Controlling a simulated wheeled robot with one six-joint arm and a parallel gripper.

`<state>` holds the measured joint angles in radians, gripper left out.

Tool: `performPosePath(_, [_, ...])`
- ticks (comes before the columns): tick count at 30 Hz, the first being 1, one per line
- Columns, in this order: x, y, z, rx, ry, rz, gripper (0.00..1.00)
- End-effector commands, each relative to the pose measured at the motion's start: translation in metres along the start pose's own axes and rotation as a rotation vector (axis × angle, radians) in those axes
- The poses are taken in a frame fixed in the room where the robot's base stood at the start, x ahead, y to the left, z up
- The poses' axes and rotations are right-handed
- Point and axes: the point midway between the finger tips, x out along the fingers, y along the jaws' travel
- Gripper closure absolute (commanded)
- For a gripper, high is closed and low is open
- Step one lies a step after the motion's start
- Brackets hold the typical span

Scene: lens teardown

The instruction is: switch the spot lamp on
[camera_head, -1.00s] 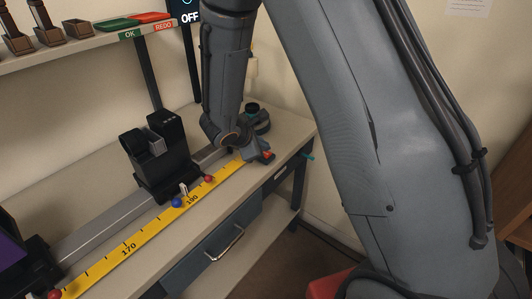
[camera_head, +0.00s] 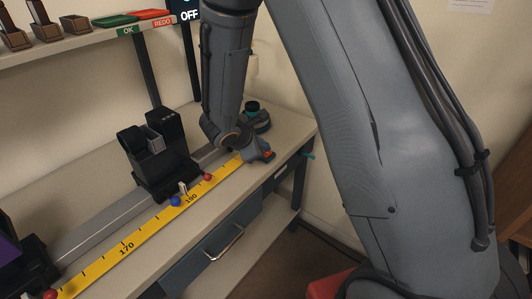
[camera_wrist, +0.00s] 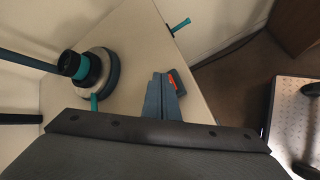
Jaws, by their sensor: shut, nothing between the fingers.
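My gripper (camera_head: 262,154) is low over the right end of the bench, shut and empty. In the wrist view its closed fingers (camera_wrist: 160,78) point at the bench top. A small dark block with an orange-red top (camera_wrist: 175,82) sits just right of the fingertips and is partly hidden by them. It also shows beside the gripper in the head view (camera_head: 268,153); I cannot tell whether they touch. A dark screen reads OFF (camera_head: 190,16). A round stand with a black knob, teal ring and small teal lever (camera_wrist: 94,68) is left of the fingers. I cannot clearly identify the lamp head.
A rail with a black holder (camera_head: 160,160) and a yellow scale (camera_head: 128,246) run along the bench (camera_head: 70,200). A teal peg (camera_head: 308,156) sticks out at the bench's right end. A shelf holds green OK (camera_head: 115,22) and red REDO (camera_head: 150,15) pads.

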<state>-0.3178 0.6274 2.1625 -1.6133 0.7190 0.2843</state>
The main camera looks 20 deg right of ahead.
Motion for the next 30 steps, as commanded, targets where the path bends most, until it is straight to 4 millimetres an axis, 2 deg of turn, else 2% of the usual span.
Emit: performPosePath(30, [-0.0083,0.006,0.006,0.001,0.0,0.0,1.0])
